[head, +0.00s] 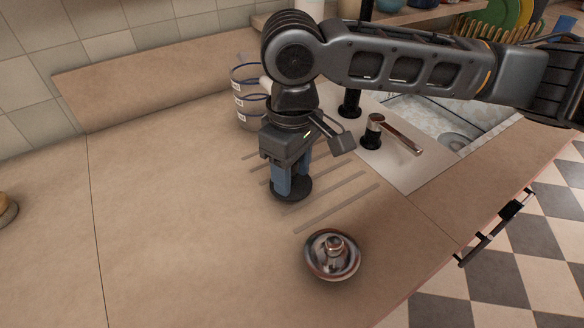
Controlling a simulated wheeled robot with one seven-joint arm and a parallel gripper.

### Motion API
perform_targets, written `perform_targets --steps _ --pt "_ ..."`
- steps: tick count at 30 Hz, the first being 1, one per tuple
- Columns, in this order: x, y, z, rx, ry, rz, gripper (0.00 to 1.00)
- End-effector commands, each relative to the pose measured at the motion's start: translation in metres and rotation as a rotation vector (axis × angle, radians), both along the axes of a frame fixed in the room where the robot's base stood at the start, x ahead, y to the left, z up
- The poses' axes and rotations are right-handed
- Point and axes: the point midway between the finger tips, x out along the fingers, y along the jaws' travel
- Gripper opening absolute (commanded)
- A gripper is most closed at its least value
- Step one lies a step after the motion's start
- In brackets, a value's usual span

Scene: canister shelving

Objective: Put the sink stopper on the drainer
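My gripper (291,188) points straight down with its blue fingers close together. The fingertips are at a round black disc (301,193), which looks like a sink stopper. The fingers hide the disc's middle, so I cannot tell whether they grip it. The disc is over the left part of the drainer, a set of parallel grooves (338,200) in the countertop. I cannot tell whether it rests there or hangs just above. A shiny round metal piece with a knob (332,255) sits on the counter in front of the grooves; it could also be a stopper.
The sink (440,122) with a faucet lever (400,134) lies to the right, behind the drainer. Stacked clear containers with blue bands (245,100) stand behind my gripper. The counter (180,200) to the left is clear, apart from a round object (6,212) at the left edge.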

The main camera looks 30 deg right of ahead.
Motion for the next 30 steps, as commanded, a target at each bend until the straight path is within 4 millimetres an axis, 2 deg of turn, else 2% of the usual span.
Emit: perform_targets --steps 7,11,14,24,30 --pt "0.0 0.0 0.001 0.0 0.0 0.0 0.51" --pt "0.0 0.0 0.007 0.0 -0.001 0.0 0.51" --pt "0.001 0.0 0.021 0.001 -0.003 0.0 0.51" --pt "0.001 0.001 0.09 0.001 -0.002 0.001 0.51" --pt "0.0 0.0 0.116 -0.001 -0.001 0.001 0.51"
